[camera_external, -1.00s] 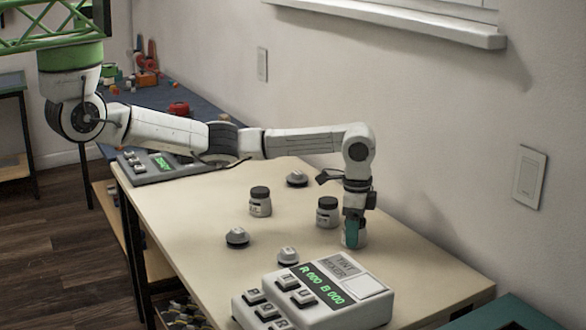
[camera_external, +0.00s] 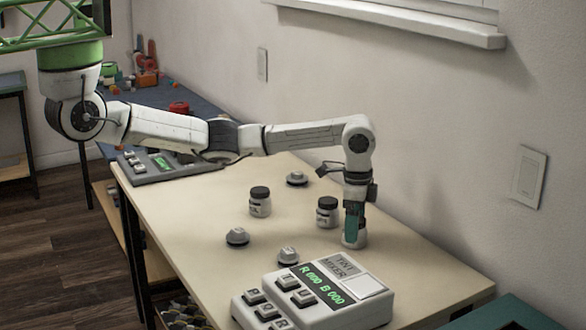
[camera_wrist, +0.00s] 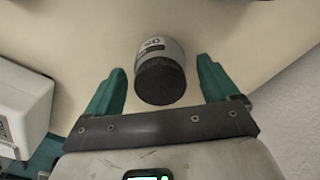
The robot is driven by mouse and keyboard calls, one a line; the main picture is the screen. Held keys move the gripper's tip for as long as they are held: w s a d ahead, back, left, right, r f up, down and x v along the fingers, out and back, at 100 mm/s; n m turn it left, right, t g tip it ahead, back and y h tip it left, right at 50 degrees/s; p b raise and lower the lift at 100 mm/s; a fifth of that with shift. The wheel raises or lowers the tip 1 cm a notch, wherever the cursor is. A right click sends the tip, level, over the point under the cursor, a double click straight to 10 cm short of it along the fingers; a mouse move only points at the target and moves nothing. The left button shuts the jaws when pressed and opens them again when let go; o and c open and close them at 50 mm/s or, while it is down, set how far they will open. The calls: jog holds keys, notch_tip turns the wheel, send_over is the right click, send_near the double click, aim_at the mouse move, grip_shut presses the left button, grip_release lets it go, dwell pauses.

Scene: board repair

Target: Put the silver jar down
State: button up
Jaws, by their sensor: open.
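The silver jar (camera_external: 361,240) stands on the pale tabletop, directly under my gripper (camera_external: 353,232) in the external view. The fingers partly hide it there. In the wrist view the jar (camera_wrist: 158,47) shows its pale labelled side and dark round lid. It sits between the two green fingertips of my gripper (camera_wrist: 161,66), with a visible gap on each side. My gripper is open and does not hold the jar.
Two dark-lidded jars (camera_external: 327,213) (camera_external: 260,203) stand left of my gripper. A large keyed console (camera_external: 345,312) with a green display stands in front. Small grey knob-like pieces (camera_external: 237,236) (camera_external: 288,255) (camera_external: 297,178) lie around. The wall (camera_external: 455,190) runs along the right.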

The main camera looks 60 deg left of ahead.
notch_tip(320, 180, up, 10)
jog(key=shift+r+p, duration=0.15)
jog(key=shift+p, duration=0.4)
jog(key=shift+o, duration=0.4)
dwell(1.3)
